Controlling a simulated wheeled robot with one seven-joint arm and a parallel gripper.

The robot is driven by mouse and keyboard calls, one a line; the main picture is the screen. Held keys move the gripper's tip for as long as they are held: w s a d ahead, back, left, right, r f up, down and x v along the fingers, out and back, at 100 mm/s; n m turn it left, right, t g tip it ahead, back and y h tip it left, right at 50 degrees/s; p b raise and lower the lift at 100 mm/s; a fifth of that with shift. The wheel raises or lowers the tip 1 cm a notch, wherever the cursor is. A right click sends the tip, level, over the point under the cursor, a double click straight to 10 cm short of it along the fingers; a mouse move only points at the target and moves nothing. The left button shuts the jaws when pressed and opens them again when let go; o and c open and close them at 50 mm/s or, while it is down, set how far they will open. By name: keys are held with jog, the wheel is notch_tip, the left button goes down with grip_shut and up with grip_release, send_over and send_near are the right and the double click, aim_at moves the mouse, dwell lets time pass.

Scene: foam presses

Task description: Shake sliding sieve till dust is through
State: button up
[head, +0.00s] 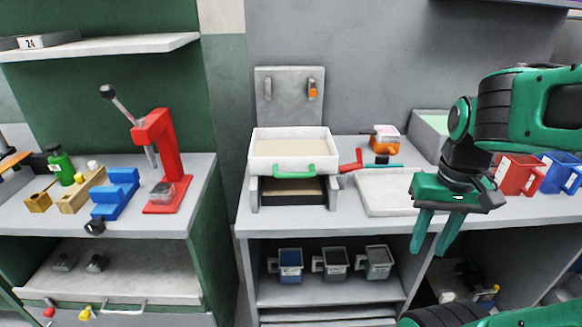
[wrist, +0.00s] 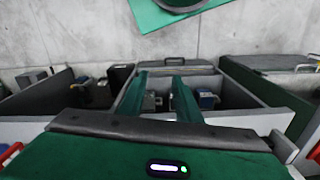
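The sliding sieve (head: 290,136) is a white rectangular tray with a pale beige layer in it and a green handle (head: 294,171) on its front. It sits level on a grey stand (head: 333,193) on the bench. Below the sieve, a dark opening holds a tan-topped receptacle (head: 292,188); how much dust lies there is unclear. My gripper (head: 431,250) is to the right of the sieve, in front of the bench, fingers pointing down, apart and empty. In the wrist view its two fingers (wrist: 163,108) also show a gap. The sieve is not recognisable in the wrist view.
A red crank-like part (head: 351,161) and a shallow white tray (head: 377,207) lie right of the sieve. Red (head: 514,174) and blue (head: 557,173) containers stand further right. A red press (head: 163,160) stands on the left bench. Several small cups sit on the shelf below.

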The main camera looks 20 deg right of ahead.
jog(key=w+r+n, duration=0.3)
jog(key=w+n, duration=0.1)
jog(key=w, duration=0.3)
jog(key=n+t, duration=0.2)
jog(key=n, duration=1.4)
send_near(293, 174)
jog(key=shift+h, duration=0.3)
jog(key=f, duration=0.2)
jog(key=w+f, duration=0.1)
jog(key=f, duration=0.4)
jog(key=shift+w+f, duration=0.3)
